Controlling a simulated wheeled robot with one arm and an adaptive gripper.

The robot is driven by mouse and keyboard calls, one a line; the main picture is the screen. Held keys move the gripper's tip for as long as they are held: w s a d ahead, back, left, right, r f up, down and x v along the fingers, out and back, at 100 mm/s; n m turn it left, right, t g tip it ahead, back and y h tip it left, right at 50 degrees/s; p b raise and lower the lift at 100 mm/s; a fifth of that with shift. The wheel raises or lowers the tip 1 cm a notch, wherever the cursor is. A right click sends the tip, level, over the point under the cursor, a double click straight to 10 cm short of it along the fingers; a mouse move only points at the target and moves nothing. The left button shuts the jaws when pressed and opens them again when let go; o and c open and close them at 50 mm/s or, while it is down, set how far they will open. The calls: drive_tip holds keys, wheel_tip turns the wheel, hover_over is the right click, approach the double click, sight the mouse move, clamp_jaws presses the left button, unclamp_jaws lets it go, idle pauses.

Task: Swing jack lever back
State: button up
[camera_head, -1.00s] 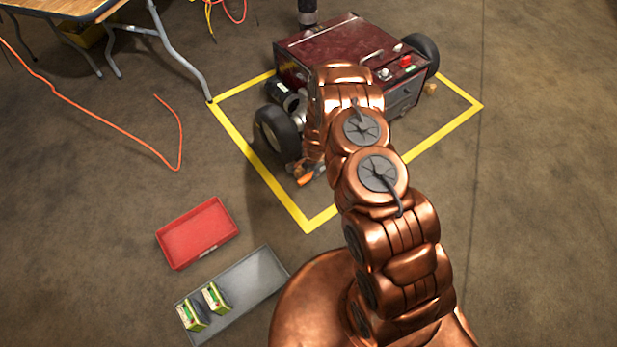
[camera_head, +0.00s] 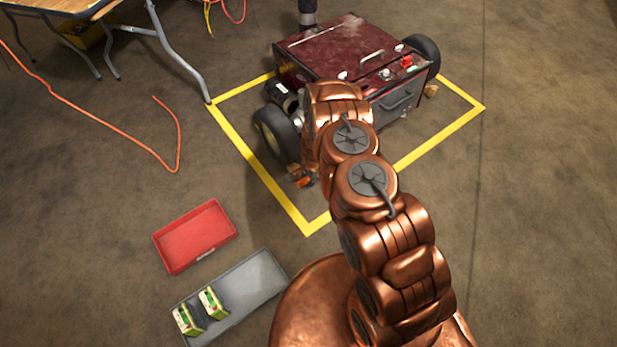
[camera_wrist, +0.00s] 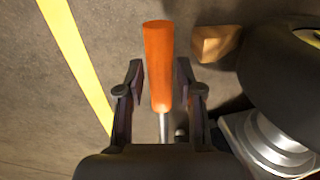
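The jack lever has an orange handle (camera_wrist: 158,65) on a thin metal rod, and it stands between the two fingers of my gripper (camera_wrist: 160,95) in the wrist view. The fingers are apart, with a visible gap on each side of the handle, so my gripper is open around it, not clamped. In the head view a small orange piece of the lever (camera_head: 306,182) shows beside the front left wheel (camera_head: 275,133) of the dark red cart (camera_head: 335,47). My arm hides the gripper and most of the lever there.
A wooden block (camera_wrist: 214,43) lies by the black tyre (camera_wrist: 285,85) on the right. Yellow floor tape (camera_head: 270,185) surrounds the cart. A red tray (camera_head: 196,238) and a grey tray (camera_head: 255,280) with green-and-white boxes lie at lower left. An orange cable (camera_head: 110,132) lies near the table (camera_head: 62,8).

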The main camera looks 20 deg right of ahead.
clamp_jaws()
drive_tip(key=shift+r, duration=0.15)
idle(0.4)
